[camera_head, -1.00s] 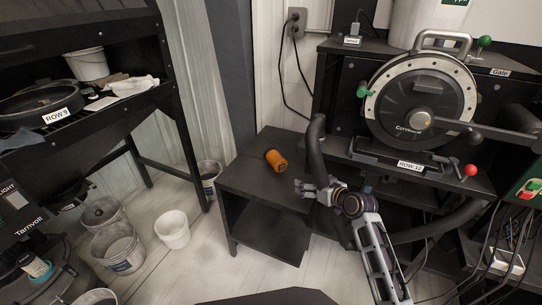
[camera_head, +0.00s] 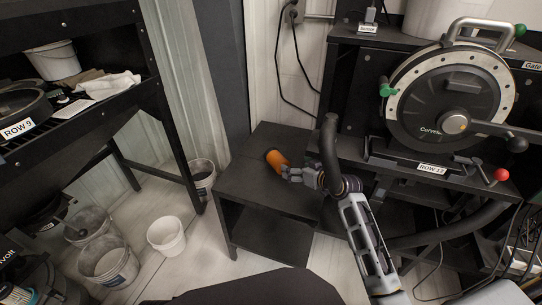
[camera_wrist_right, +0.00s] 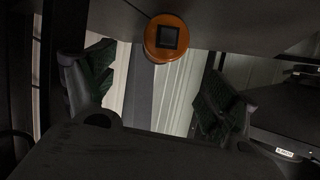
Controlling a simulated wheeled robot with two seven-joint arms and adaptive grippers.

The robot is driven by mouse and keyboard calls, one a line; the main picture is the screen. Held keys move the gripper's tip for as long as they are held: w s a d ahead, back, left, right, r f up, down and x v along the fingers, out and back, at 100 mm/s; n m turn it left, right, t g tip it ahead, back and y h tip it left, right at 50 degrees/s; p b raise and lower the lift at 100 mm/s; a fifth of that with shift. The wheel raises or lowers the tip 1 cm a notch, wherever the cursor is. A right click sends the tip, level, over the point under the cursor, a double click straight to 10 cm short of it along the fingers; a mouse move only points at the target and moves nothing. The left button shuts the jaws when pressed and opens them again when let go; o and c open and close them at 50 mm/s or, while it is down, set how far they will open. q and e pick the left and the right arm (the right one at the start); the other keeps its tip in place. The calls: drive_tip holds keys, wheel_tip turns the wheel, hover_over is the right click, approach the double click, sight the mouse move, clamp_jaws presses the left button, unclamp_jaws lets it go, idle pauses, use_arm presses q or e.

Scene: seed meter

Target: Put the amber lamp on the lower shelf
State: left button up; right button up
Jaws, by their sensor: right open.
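The amber lamp (camera_head: 275,159), an orange cylinder with a dark end, lies on the top of a low black stand (camera_head: 243,181). The stand's lower shelf (camera_head: 262,240) shows as a dark open space under that top. My right gripper (camera_head: 287,173) is at the lamp's near right end and partly overlaps it in the head view. In the right wrist view the lamp's round end (camera_wrist_right: 150,46) faces me, between and beyond the two spread fingers (camera_wrist_right: 150,88). The fingers are open and not closed on it; whether they touch it I cannot tell. My left gripper is not in view.
The round seed meter (camera_head: 410,110) stands on the bench at right. A white bucket (camera_head: 166,238) stands on the floor left of the stand. A black rack (camera_head: 105,125) fills the left side.

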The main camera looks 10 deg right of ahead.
sight(286, 163)
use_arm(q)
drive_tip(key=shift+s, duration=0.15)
use_arm(e)
drive_tip(key=shift+w+a+f, duration=0.1)
drive_tip(key=shift+w, duration=0.2)
drive_tip(key=shift+b+x, duration=0.55)
drive_tip(key=shift+x, duration=1.3)
drive_tip(key=shift+b+x, duration=0.45)
drive_tip(key=shift+x, duration=1.4)
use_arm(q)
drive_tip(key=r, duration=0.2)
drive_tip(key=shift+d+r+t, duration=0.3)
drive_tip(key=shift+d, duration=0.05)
use_arm(e)
drive_tip(key=shift+w+a+f, duration=0.1)
drive_tip(key=shift+w, duration=0.05)
